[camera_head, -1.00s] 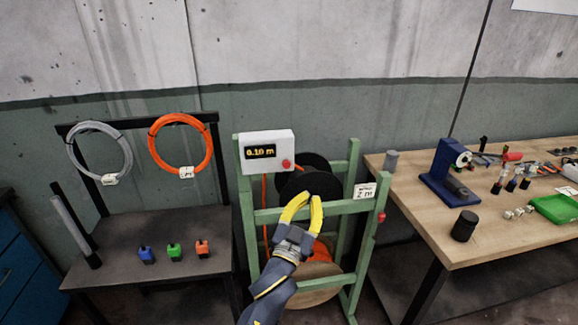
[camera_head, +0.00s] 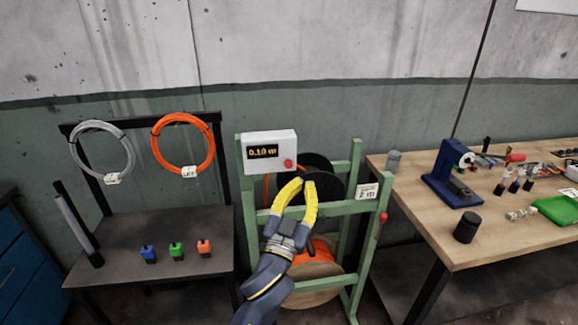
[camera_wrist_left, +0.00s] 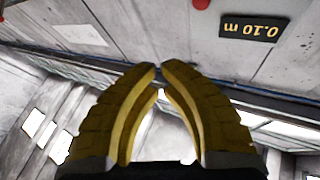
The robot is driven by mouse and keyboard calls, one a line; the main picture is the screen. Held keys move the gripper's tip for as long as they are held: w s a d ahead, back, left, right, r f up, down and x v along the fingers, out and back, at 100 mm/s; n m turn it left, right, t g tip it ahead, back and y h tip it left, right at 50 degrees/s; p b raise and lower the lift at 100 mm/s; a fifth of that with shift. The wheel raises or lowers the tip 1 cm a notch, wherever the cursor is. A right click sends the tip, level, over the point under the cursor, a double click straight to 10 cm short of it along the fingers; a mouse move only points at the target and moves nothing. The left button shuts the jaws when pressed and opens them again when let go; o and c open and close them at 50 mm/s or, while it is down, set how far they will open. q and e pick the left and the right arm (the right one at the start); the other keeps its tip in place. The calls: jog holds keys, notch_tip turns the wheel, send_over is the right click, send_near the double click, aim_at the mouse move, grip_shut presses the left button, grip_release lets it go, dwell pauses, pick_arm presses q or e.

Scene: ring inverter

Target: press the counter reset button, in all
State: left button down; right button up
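The counter is a white box (camera_head: 270,139) on the green reel frame, with a dark display (camera_head: 263,152) reading 0.10 m in yellow. Its red button (camera_head: 288,163) is at the lower right of the box face. My left gripper (camera_head: 304,181) is just below and right of the button, apart from it in the picture. Its yellow fingers are empty, with tips practically together. In the left wrist view the fingertips (camera_wrist_left: 158,67) point up the picture, the red button (camera_wrist_left: 200,3) is cut by the top edge, and the display (camera_wrist_left: 250,29) appears upside down. My right gripper is not in view.
The green frame (camera_head: 247,195) holds a dark reel and an orange cable spool (camera_head: 318,250). A 2 m label (camera_head: 367,191) hangs on its right. A bench with hanging coils (camera_head: 183,143) stands left; a wooden workbench (camera_head: 420,215) stands right.

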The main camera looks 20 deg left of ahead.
pick_arm(q)
jog(key=w+a, duration=0.4)
jog(key=w, duration=0.3)
jog(key=shift+w, duration=0.3)
jog(key=shift+w, duration=0.1)
dwell(1.6)
jog(key=shift+w+a, duration=0.15)
jog(key=shift+w, duration=0.1)
jog(key=shift+w+a, duration=0.25)
jog(key=shift+w, duration=0.25)
dwell(1.0)
jog(key=shift+s, duration=0.15)
jog(key=shift+s+d, duration=0.45)
jog(key=shift+s, duration=0.25)
jog(key=shift+s+d, duration=0.4)
jog(key=shift+s, duration=0.35)
jog(key=shift+s+d, duration=0.35)
jog(key=shift+s, duration=0.4)
jog(key=shift+s+d, duration=0.4)
jog(key=shift+s, duration=0.35)
